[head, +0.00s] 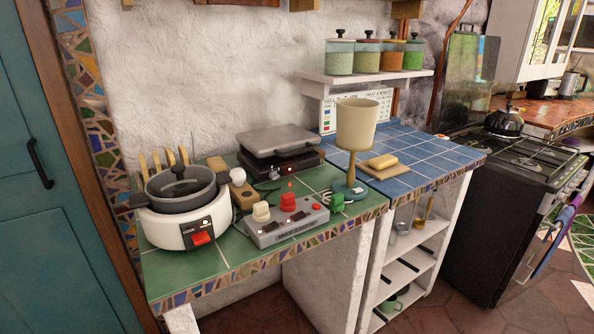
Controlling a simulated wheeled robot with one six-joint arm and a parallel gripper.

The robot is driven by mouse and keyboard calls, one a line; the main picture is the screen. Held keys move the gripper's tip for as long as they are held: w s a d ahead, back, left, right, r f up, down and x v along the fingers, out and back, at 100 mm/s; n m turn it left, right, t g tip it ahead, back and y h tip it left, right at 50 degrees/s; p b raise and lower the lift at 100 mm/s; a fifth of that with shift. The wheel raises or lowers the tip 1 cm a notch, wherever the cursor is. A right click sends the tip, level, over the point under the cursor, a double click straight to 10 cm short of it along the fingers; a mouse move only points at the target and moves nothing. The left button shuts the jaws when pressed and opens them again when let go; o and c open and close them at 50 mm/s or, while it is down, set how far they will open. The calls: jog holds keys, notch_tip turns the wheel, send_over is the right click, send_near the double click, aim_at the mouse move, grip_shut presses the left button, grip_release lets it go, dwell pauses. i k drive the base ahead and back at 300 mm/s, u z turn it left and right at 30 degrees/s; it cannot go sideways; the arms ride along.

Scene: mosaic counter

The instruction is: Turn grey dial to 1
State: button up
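A grey control box (282,231) sits on the green-tiled counter near its front edge. It carries a cream knob (261,211) at its left and a red knob (288,202) near its middle, with small dark windows on the front. My gripper is not in view.
A white cooker (161,232) with a dark lidded pot stands left of the box, and a grey-topped press (278,141) behind it. A beige cup (357,122) on a stem stands at the right. The blue tiles (434,152) beyond are mostly clear.

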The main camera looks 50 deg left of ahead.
aim_at(273, 176)
jog(key=i, duration=0.9)
jog(key=u, duration=1.65)
